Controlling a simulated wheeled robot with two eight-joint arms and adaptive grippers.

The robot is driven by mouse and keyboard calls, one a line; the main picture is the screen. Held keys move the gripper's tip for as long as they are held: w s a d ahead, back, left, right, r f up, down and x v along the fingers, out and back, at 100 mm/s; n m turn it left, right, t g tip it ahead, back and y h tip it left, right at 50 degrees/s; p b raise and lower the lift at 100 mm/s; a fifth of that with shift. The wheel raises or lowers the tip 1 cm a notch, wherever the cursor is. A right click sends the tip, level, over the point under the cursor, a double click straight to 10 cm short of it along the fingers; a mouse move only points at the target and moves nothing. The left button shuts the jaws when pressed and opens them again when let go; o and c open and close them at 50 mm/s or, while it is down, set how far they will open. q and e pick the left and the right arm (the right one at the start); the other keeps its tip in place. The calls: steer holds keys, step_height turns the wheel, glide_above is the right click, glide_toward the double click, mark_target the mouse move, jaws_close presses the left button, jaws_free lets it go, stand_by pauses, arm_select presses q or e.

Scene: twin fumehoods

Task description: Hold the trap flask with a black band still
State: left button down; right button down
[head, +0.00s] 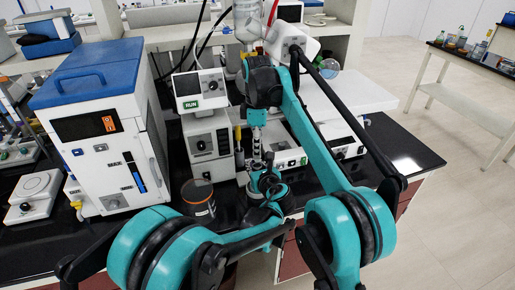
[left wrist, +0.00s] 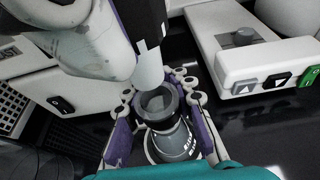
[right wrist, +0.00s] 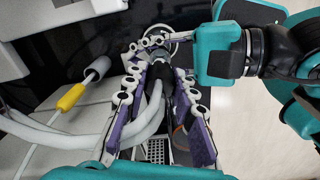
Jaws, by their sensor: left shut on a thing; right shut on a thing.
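The trap flask (left wrist: 178,145) shows in the left wrist view as a grey body with a dark, open-looking neck. My left gripper (left wrist: 158,92) is shut around its neck, with a purple-padded finger on each side. A black fitting with a pale tip (left wrist: 149,68) is above the mouth; whether it touches cannot be told. In the right wrist view my right gripper (right wrist: 160,58) is shut on a black hose fitting (right wrist: 160,78) with pale hoses beside it. In the head view my arms largely hide the flask, and a black band cannot be made out clearly.
A blue-topped white machine (head: 100,110) stands on the left of the black bench. A controller with a green RUN label (head: 198,90) stands behind my grippers. A dark jar (head: 198,198) stands close to my left arm. A yellow-sleeved probe (right wrist: 72,97) is beside my right gripper.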

steer(key=shift+r, duration=3.2)
steer(key=shift+a+f, duration=0.1)
steer(key=shift+s+a+f, duration=0.8)
steer(key=shift+a+f, duration=0.5)
steer(key=shift+f, duration=2.15)
steer(key=shift+s+a+f, duration=0.75)
steer(key=shift+a+f, duration=0.55)
steer(key=shift+f, duration=2.1)
steer(key=shift+s+a+f, duration=0.8)
steer(key=shift+a+f, duration=0.5)
steer(key=shift+f, duration=2.15)
steer(key=c, duration=1.2)
jaws_free()
steer(key=shift+f, duration=0.1)
